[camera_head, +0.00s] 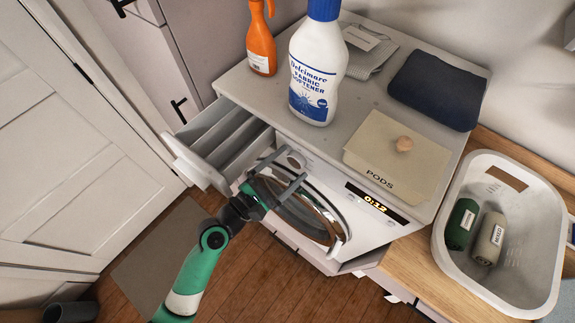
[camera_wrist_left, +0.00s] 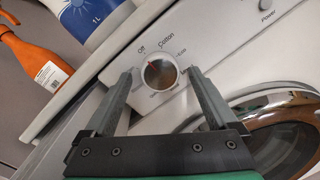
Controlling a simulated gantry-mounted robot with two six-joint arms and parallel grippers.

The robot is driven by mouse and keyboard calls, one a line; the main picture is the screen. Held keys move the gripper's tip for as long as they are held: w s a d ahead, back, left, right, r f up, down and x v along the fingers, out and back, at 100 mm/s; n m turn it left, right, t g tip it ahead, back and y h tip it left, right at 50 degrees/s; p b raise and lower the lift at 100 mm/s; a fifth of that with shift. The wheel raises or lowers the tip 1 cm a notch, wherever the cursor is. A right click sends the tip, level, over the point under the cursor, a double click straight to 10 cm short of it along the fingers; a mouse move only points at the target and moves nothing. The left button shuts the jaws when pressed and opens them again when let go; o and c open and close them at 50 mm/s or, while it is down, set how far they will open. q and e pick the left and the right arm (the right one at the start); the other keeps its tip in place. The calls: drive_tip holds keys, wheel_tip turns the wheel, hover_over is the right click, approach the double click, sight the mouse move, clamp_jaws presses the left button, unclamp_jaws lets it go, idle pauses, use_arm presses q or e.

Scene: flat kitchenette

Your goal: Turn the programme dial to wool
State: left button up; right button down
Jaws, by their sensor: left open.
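The programme dial (camera_wrist_left: 160,73) is a round silver knob on the white washing machine's front panel. In the wrist view, "Off" and "Cotton" are legible above it; the other labels are too small to read surely. A small red mark on the dial is at its upper left, towards "Off". My left gripper (camera_head: 284,167) is open in front of the panel. In the wrist view, its fingers stand on either side of the dial, with gaps visible. In the head view, the dial (camera_head: 296,160) is partly hidden by the gripper. My right gripper is not in view.
The detergent drawer (camera_head: 195,168) is pulled out left of the dial. The round door (camera_head: 318,228) is below right. A softener bottle (camera_head: 318,75), orange spray bottle (camera_head: 262,45), pods box (camera_head: 385,155) and folded cloths stand on top. A white basket (camera_head: 520,285) is right.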

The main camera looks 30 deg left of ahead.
use_arm(q)
drive_tip(key=c, duration=1.4)
drive_tip(key=shift+m, duration=0.3)
